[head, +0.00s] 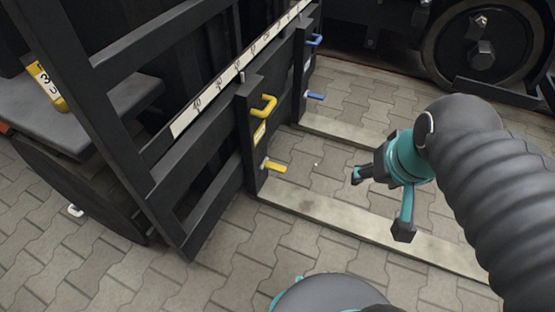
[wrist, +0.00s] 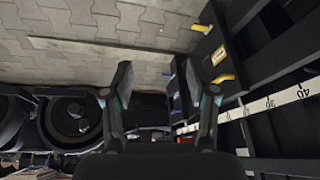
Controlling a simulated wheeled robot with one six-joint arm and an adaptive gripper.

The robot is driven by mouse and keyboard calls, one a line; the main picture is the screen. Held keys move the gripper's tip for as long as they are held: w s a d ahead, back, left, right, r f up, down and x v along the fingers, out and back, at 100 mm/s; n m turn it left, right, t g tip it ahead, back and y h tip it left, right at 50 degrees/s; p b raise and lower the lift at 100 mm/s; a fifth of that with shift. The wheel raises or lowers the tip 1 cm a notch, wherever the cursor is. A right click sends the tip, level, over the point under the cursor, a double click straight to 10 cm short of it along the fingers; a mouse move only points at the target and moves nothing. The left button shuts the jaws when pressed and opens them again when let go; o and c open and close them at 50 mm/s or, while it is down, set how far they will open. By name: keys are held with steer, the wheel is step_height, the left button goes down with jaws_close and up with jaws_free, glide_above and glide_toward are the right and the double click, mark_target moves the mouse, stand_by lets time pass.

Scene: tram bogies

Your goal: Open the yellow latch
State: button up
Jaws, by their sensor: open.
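Two yellow parts sit on a dark upright post (head: 252,150): a bent yellow handle (head: 264,106) near its top and a flat yellow lever (head: 274,167) low down, sticking out to the right. A yellow label (head: 259,133) lies between them. I cannot tell which part is the latch. In the wrist view the yellow handle (wrist: 201,28) and yellow lever (wrist: 223,78) are beyond the right finger. My gripper (head: 380,204) is open and empty, to the right of the post and apart from both; its two fingers show in the wrist view (wrist: 158,76).
A second post behind carries a blue handle (head: 315,40) and a blue lever (head: 315,96). A numbered white scale (head: 240,65) runs along the dark frame. Pale strips (head: 370,230) lie on the paving. A large wheel (head: 482,48) stands at the back right. A yellow tagged object (head: 46,86) is at left.

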steer(key=w+a+f+m+g+y+b, duration=0.25)
steer(key=w+a+f+m+y, duration=0.25)
steer(key=w+f, duration=0.45)
steer(key=w+a+f+m+g+y+b, duration=0.2)
steer(key=w+a+f+m+g+y, duration=0.25)
steer(key=w+f, duration=0.55)
steer(key=m+t+y+b, duration=0.4)
steer(key=m+t+y, duration=0.35)
steer(key=m, duration=0.45)
glide_toward(276, 166)
steer(key=shift+t+h, duration=0.3)
steer(key=shift+t, duration=0.05)
steer(key=x, duration=0.9)
steer(key=shift+s+a+f, duration=0.15)
steer(key=shift+a+f, duration=0.05)
steer(key=shift+a, duration=0.3)
jaws_close()
